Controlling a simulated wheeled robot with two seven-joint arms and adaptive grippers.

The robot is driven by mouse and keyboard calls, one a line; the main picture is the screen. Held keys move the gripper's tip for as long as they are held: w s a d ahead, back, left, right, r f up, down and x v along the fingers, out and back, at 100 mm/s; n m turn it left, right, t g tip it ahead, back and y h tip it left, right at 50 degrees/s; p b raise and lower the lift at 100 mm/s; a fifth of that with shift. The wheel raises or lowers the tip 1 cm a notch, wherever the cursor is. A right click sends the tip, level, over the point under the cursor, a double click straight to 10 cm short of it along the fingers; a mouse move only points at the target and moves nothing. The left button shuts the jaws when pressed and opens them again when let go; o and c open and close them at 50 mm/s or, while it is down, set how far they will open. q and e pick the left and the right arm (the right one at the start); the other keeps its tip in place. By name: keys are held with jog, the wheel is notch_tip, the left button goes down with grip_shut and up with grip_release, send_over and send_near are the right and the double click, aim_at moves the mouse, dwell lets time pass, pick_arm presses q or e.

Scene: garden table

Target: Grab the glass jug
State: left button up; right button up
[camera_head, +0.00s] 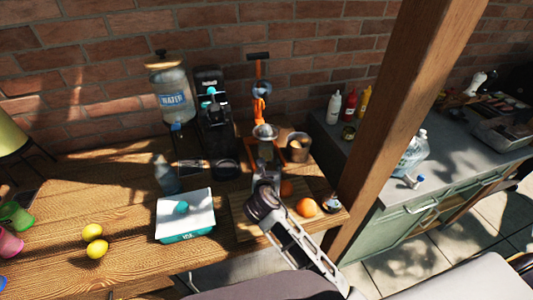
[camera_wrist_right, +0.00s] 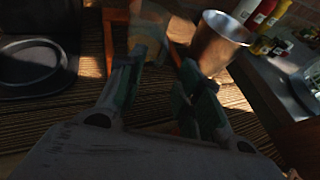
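My right gripper (camera_head: 265,160) reaches over the wooden board, in front of the orange press (camera_head: 259,105). In the right wrist view, its two fingers (camera_wrist_right: 165,85) stand apart with a gap between them. A faint see-through shape, which looks like the glass jug (camera_wrist_right: 180,28), stands just beyond the fingertips by the orange frame. The left fingertip overlaps it, and I cannot tell whether they touch. In the head view my gripper and the press hide the jug. My left gripper is not in view.
A metal bucket (camera_head: 298,147) stands close right of the gripper; it also shows in the wrist view (camera_wrist_right: 220,42). Oranges (camera_head: 306,207) lie on the board (camera_head: 243,222). A black coffee machine (camera_head: 208,105), plastic bottle (camera_head: 165,175) and white-teal box (camera_head: 185,216) stand left. A wooden post (camera_head: 405,100) rises right.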

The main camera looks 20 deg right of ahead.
aim_at(272, 160)
dwell(0.3)
jog(key=shift+x, duration=2.55)
jog(key=shift+d, duration=0.1)
jog(key=shift+c, duration=0.2)
grip_shut()
